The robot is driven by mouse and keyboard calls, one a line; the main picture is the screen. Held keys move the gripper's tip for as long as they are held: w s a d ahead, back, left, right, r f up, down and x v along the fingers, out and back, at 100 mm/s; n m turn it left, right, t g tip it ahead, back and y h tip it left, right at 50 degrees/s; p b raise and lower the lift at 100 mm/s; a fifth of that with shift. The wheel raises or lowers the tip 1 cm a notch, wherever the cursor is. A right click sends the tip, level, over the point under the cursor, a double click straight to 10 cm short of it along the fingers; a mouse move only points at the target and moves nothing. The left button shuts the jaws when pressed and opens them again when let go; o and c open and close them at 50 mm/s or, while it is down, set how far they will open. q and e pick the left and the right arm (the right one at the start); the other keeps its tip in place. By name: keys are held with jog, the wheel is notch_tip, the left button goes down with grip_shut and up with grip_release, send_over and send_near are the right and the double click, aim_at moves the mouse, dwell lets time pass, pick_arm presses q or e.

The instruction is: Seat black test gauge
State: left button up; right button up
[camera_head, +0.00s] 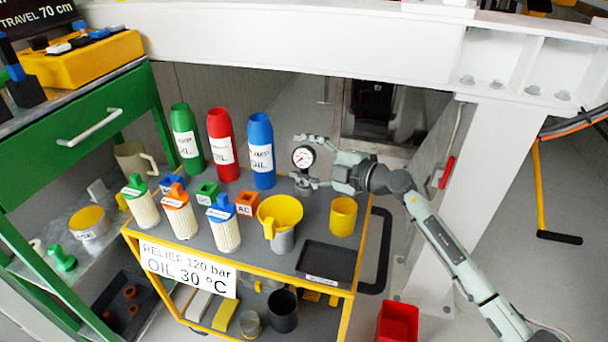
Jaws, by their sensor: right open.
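The black test gauge (303,157), with a black rim, white face and red needle, is at the back right of the grey-topped trolley (262,191). My right gripper (312,161) comes in from the right and is open at the gauge. One finger shows above the gauge and the other below it in the picture. I cannot tell whether the fingers touch it. The gauge's lower part and whatever supports it are mostly hidden by the lower finger. My left gripper is not in view.
Green (187,140), red (222,147) and blue (261,152) bottles stand left of the gauge. A yellow funnel (281,211), a yellow cup (343,216) and a black tray (327,263) are nearer. A white beam (300,42) crosses behind, with a white post (482,165) at right.

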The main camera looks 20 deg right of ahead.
jog(key=shift+c, duration=0.4)
grip_shut()
